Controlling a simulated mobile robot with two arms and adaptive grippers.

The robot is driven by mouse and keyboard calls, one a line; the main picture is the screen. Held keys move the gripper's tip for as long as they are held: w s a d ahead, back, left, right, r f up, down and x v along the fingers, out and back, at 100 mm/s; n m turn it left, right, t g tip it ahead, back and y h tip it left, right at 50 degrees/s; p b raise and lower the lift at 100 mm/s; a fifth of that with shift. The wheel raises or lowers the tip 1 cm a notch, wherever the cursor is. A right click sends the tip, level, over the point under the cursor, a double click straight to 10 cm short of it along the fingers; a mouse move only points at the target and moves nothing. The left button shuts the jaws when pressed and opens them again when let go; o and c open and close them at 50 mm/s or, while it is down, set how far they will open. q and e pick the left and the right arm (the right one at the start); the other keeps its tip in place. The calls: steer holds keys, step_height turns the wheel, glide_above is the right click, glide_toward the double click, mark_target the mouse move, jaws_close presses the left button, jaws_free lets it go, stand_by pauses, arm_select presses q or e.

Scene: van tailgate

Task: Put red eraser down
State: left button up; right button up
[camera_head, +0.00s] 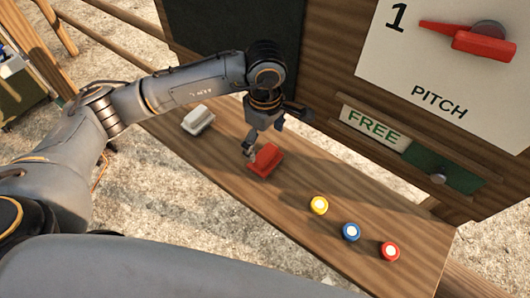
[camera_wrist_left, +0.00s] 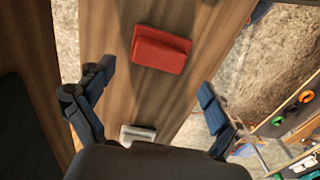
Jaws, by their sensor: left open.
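The red eraser (camera_head: 265,160) lies on the wooden ledge (camera_head: 330,238), left of the coloured round pieces. It also shows in the left wrist view (camera_wrist_left: 161,50), at the top centre, past the fingertips and apart from them. My left gripper (camera_head: 264,140) is just above and beside the eraser in the head view. Its two fingers are spread wide with nothing between them in the left wrist view (camera_wrist_left: 157,78). My right gripper is not in view.
A white eraser (camera_head: 198,120) lies further left on the ledge. Yellow (camera_head: 319,205), blue (camera_head: 351,232) and red (camera_head: 390,251) round pieces stand to the right. Behind the ledge is an upright panel with a dark board (camera_head: 225,25), a red pitch lever (camera_head: 470,40) and a FREE sign (camera_head: 373,127).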

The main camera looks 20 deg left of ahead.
mark_target(266, 153)
arm_select(q)
step_height(266, 153, up, 6)
steer(key=b, duration=0.1)
steer(key=shift+b, duration=0.3)
